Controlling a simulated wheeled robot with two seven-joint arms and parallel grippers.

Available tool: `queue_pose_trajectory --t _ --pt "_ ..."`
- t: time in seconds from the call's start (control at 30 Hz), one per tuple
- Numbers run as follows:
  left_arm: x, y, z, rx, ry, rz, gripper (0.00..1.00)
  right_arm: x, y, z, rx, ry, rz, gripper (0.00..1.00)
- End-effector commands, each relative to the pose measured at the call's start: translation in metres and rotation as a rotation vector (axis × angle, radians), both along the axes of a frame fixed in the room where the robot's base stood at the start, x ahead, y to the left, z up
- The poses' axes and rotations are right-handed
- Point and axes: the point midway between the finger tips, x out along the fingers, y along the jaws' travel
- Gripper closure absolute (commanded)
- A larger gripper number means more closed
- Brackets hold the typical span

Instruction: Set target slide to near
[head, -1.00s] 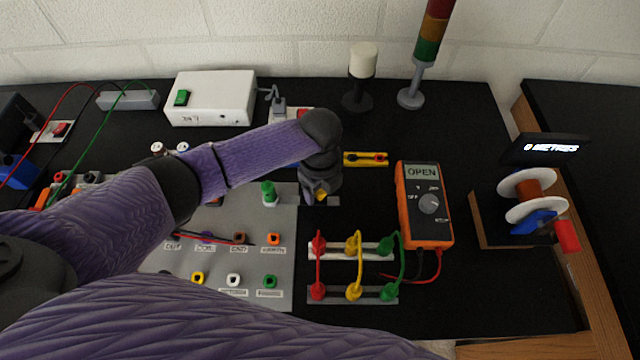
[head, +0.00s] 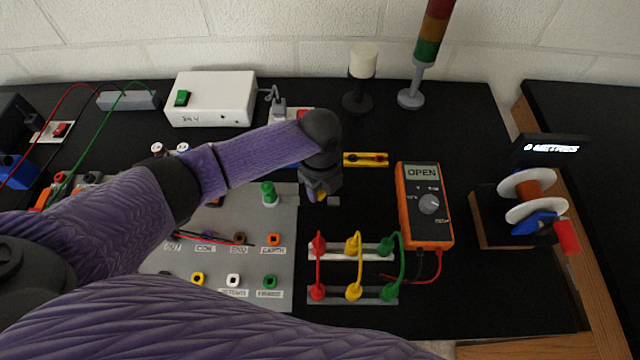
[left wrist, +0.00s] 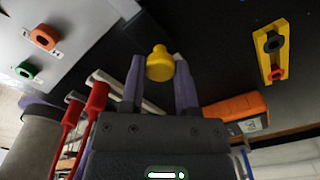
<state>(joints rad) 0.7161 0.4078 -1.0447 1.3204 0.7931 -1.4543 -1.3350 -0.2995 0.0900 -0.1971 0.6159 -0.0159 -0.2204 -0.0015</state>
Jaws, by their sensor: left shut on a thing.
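My left gripper (head: 322,192) points down at the right edge of the grey panel and is shut on a small yellow knob (head: 321,196). In the left wrist view the yellow knob (left wrist: 160,64) sits between the two purple fingers of the left gripper (left wrist: 160,75). A short grey piece (head: 334,201) shows just right of the fingertips in the head view; the rest there is hidden by the gripper. I cannot read any near or far marking by the knob. My right gripper is not in view.
The grey socket panel (head: 225,272) lies left. Strips with red, yellow and green plug leads (head: 353,268) stand in front of the gripper. An orange multimeter (head: 426,205) reading OPEN lies right, a yellow socket strip (head: 366,159) behind. Black table between them is clear.

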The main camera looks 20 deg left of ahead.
Motion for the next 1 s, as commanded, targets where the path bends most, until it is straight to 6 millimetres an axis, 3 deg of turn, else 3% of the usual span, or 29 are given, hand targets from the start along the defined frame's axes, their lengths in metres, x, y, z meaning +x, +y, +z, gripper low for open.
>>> queue_pose_trajectory --t 0.57,0.87,1.0 --pt "0.000 0.000 0.001 0.000 -0.001 0.000 1.00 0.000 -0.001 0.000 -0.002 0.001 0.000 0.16" --pt "-0.010 0.034 0.004 0.000 0.001 0.003 1.00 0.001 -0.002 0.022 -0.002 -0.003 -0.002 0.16" --pt "-0.010 0.037 0.001 -0.001 -0.002 0.001 1.00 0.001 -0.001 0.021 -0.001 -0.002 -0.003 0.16"
